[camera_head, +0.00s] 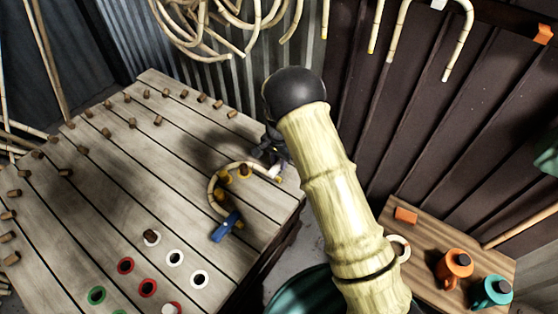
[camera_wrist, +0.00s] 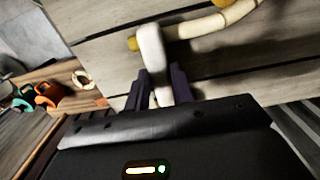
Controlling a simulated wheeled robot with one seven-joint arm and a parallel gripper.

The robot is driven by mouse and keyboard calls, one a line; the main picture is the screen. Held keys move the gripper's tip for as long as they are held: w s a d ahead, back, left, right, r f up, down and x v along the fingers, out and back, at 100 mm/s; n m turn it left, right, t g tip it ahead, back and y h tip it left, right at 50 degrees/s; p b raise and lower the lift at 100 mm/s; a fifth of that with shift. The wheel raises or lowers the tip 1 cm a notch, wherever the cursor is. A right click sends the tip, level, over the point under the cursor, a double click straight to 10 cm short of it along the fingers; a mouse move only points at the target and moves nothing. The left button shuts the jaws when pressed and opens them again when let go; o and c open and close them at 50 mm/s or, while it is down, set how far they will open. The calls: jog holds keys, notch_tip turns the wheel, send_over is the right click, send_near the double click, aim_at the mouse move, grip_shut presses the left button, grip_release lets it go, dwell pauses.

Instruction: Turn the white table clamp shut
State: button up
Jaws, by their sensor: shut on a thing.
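The white table clamp (camera_wrist: 152,50) sits over the end of a rattan pole at the table's edge side. Its handle stands between the two dark fingers of my gripper (camera_wrist: 163,84), which is shut on it. In the head view the clamp (camera_head: 275,171) is a small white patch beside my gripper (camera_head: 273,152), partly hidden by it. A blue clamp (camera_head: 226,227) is at the pole's other end.
The plank table (camera_head: 180,200) carries several wooden pegs and, at the front, red, white and green rings. A lower bench (camera_head: 425,222) at the right holds an orange mug (camera_head: 454,267), a teal mug (camera_head: 491,291) and a white ring. Rattan coils (camera_head: 210,30) hang on the wall behind.

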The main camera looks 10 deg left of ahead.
aim_at(279, 163)
jog(key=o, duration=1)
notch_tip(279, 163, up, 18)
jog(key=shift+f+b, duration=0.25)
jog(key=shift+b, duration=0.6)
jog(key=s+d+r+n+t, duration=0.1)
jog(key=s+d+n, duration=0.1)
jog(key=s+d, duration=0.5)
jog(key=s+d+r+n+p, duration=0.1)
jog(key=s+d+r+n, duration=0.1)
jog(key=s+d, duration=0.5)
jog(key=s+d+r+n+t+p, duration=0.1)
jog(key=s+d+n, duration=0.1)
jog(key=s+d, duration=0.5)
jog(key=shift+s+d+r+t, duration=0.2)
jog(key=shift+s+d+t, duration=0.15)
jog(key=shift+d, duration=0.15)
